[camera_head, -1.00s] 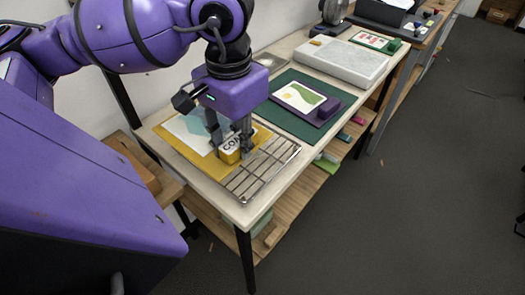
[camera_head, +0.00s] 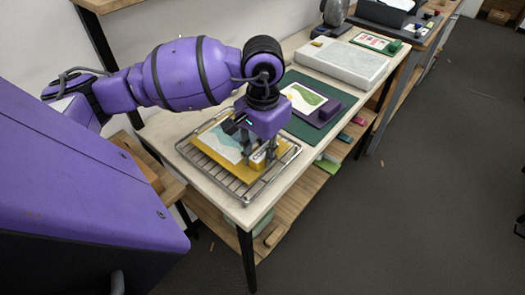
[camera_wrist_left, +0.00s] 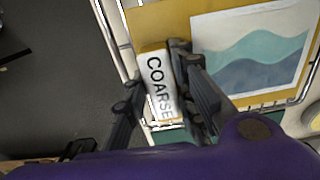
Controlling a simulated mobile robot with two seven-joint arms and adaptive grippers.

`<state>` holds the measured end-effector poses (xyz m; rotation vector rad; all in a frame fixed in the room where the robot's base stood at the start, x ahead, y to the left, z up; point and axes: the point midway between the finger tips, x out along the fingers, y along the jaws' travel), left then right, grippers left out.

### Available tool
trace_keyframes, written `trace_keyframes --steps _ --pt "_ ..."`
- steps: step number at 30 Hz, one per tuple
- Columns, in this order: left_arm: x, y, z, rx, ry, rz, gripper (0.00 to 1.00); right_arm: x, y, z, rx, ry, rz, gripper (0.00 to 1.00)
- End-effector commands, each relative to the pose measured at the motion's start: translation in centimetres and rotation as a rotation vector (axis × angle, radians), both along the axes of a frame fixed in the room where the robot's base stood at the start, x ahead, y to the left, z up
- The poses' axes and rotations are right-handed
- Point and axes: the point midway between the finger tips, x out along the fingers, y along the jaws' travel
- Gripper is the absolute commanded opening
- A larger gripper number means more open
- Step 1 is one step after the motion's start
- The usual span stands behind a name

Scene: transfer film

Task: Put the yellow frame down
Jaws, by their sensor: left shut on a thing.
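The yellow frame (camera_head: 238,174) carries a sheet with a pale blue-green wave print and a block labelled COARSE. It lies over the wire rack (camera_head: 246,196), inside its outline in the head view; I cannot tell whether it touches the bars. My left gripper (camera_head: 263,158) points down at the frame's right side, shut on the block. In the left wrist view the yellow frame (camera_wrist_left: 165,22) extends away from the gripper (camera_wrist_left: 157,82), whose fingers stand either side of the block. My right gripper is out of view.
The rack stands on a pale bench (camera_head: 184,128). Behind it is a green mat (camera_head: 303,127) with a purple frame (camera_head: 322,112) and a print. A grey slab (camera_head: 342,62) lies further back. A lower wooden shelf (camera_head: 290,208) holds small coloured blocks.

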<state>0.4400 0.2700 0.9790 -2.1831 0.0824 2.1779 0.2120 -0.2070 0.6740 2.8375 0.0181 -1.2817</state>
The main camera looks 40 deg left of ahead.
Motion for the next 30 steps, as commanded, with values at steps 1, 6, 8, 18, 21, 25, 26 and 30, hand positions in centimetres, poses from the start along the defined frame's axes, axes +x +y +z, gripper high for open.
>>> trace_keyframes --steps 1,6,8,18,21,25,26,30 --pt "0.0 0.0 0.0 0.0 -0.001 0.0 0.0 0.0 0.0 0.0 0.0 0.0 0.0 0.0" --pt "0.0 0.0 -0.2 0.0 0.001 0.0 0.27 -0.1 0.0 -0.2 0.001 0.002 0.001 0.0" --pt "0.0 0.0 -0.1 0.0 0.0 0.0 0.35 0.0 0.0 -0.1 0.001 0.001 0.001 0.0" --pt "0.0 0.0 -0.1 0.0 0.0 0.0 0.43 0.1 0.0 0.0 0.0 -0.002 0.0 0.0" --pt "0.0 0.0 0.4 0.0 -0.002 0.0 0.43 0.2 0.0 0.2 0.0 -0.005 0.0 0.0" --pt "0.1 0.0 2.0 0.0 -0.004 -0.001 0.43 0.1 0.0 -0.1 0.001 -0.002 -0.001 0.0" --pt "0.1 0.0 2.6 0.001 -0.005 -0.002 0.43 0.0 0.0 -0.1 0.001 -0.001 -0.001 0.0" --pt "0.1 0.0 5.7 0.001 -0.004 0.0 0.43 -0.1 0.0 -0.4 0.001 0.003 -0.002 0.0"
